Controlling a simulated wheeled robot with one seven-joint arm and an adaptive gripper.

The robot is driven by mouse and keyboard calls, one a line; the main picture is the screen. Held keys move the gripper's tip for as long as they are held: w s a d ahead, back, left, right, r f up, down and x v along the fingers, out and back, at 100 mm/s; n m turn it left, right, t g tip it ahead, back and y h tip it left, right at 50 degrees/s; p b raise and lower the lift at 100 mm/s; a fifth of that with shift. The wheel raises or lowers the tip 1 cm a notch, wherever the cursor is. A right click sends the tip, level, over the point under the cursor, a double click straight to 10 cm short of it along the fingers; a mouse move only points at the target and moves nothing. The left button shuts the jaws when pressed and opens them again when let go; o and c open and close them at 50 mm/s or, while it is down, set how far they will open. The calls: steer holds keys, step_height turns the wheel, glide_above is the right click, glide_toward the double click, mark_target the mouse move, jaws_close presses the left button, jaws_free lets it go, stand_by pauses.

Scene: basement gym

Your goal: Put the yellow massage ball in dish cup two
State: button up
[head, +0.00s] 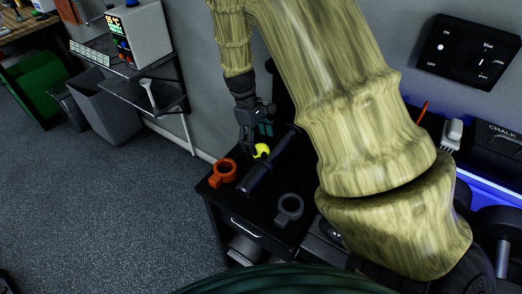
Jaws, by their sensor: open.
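The yellow massage ball (262,151) sits on the black table top (255,213). My gripper (256,140) is open just above and beside it, with one finger at the ball's left. Whether a finger touches the ball I cannot tell. An orange cup with a handle ring (226,168) stands to the left of the ball, near the table's left edge. A dark grey cup of like shape (289,209) stands nearer the front. No number shows on either cup, so I cannot tell which is dish cup two.
My arm covers the table's right part. A wall shelf (150,93) stands left, with grey and green bins on the floor. Dumbbells (492,225) are at the right.

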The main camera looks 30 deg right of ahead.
mark_target(259, 145)
steer(key=shift+p+x, duration=0.6)
steer(key=shift+x, duration=1.3)
steer(key=shift+w, duration=0.1)
steer(key=c, duration=1.3)
steer(key=shift+o, duration=0.2)
steer(key=shift+r, duration=0.1)
steer(key=shift+r+b, duration=1.3)
steer(key=shift+r, duration=3.65)
